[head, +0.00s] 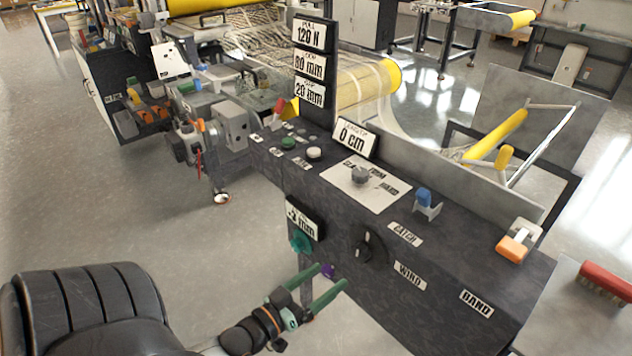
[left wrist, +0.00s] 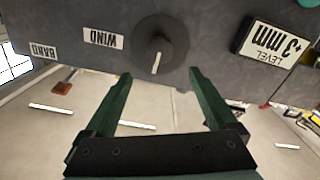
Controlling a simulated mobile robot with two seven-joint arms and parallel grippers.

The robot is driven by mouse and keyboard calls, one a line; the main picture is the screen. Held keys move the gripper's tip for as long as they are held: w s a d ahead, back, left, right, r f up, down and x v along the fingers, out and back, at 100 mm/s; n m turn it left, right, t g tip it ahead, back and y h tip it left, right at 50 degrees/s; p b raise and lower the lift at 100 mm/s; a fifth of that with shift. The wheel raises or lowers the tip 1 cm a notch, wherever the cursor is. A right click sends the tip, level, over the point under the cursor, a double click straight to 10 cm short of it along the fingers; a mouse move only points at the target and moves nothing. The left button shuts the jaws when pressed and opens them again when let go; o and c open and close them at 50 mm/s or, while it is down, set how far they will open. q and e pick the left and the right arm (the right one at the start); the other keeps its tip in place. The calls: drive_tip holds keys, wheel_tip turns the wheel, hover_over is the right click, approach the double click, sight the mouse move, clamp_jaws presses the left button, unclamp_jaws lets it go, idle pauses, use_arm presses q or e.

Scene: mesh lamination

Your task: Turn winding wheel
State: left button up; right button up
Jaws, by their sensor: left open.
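The black round winding wheel (head: 370,246) with a pale mark sits on the front face of the dark console, beside the WIND label (head: 410,275). It also shows in the left wrist view (left wrist: 161,42), upside down, with its pale mark pointing roughly down the picture. My left gripper (head: 331,276) is open, its two green fingers reaching toward the console front. In the left wrist view the open fingers (left wrist: 160,76) lie just short of the wheel, roughly centred on it, with nothing between them. My right gripper is not in view.
The console (head: 460,252) carries a LENGTH sign (head: 353,138) reading 0 cm, a grey knob (head: 360,175) and a blue catch piece (head: 426,201). A LEVEL sign (head: 304,219) and teal knob (head: 300,242) are left of the wheel. A red brush (head: 606,283) lies at right.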

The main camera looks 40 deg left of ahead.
use_arm(q)
drive_tip(key=shift+s, duration=1)
drive_tip(key=s+d+f+m+g+p, duration=0.2)
drive_tip(key=s+d+f+g+p, duration=0.1)
drive_tip(key=d, duration=0.4)
drive_tip(key=s+d+f+m+g+p, duration=0.2)
drive_tip(key=s+d+f+g+p, duration=0.1)
drive_tip(key=d, duration=0.4)
drive_tip(key=s+g+p, duration=0.1)
drive_tip(key=g, duration=0.1)
drive_tip(key=shift+f+m+g+h, duration=0.25)
drive_tip(key=shift+m+g+h, duration=0.15)
drive_tip(key=shift+s+a, duration=0.1)
idle(0.7)
